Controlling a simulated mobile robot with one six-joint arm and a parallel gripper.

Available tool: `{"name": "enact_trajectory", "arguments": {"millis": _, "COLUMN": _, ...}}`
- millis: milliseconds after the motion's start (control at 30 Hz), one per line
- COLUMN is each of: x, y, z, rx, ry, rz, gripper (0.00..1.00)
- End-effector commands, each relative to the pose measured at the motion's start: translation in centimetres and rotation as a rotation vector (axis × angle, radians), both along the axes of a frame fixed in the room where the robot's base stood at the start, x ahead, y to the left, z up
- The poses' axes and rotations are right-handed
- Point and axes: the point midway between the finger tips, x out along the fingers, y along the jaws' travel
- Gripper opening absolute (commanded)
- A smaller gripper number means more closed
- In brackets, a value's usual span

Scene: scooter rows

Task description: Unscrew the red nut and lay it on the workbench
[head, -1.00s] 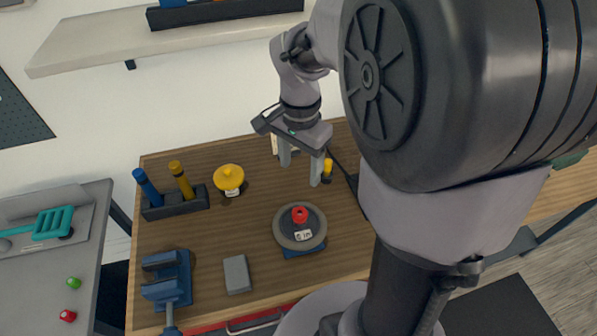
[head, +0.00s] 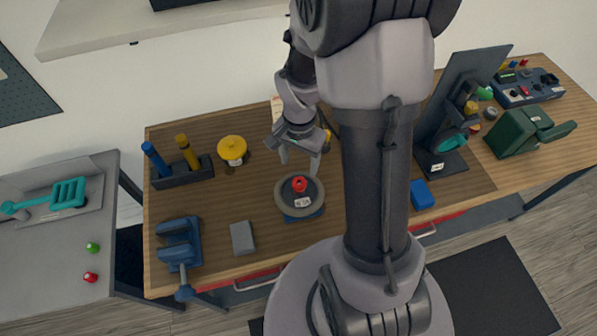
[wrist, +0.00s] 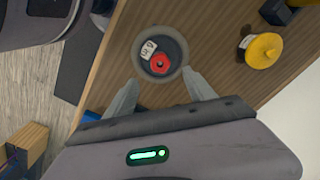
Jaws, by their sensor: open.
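The red nut (head: 299,184) sits on top of a round grey disc (head: 287,204) with a white label, on a blue base on the wooden workbench (head: 262,185). My gripper (head: 299,170) is open and empty, above and just behind the nut in the head view. In the wrist view the nut (wrist: 160,63) lies beyond the fingertips, roughly midway between them, and the open gripper (wrist: 163,85) does not touch it. Whatever holds the nut from below is hidden.
A yellow knob-like piece (head: 232,148), a holder with blue and yellow handles (head: 182,172), a blue vise (head: 180,243) and a grey block (head: 242,238) stand left. A blue block (head: 421,194) and green machine (head: 520,132) stand right.

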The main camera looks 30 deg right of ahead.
Motion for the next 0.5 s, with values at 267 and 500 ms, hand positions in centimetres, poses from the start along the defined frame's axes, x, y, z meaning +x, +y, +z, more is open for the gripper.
{"name": "enact_trajectory", "arguments": {"millis": 267, "x": -0.1, "y": 0.0, "z": -7.3, "rx": 0.001, "ry": 0.003, "rz": -0.001, "gripper": 0.63}}
{"name": "enact_trajectory", "arguments": {"millis": 500, "x": 0.0, "y": 0.0, "z": -9.8, "rx": 0.000, "ry": 0.000, "rz": -0.002, "gripper": 0.63}}
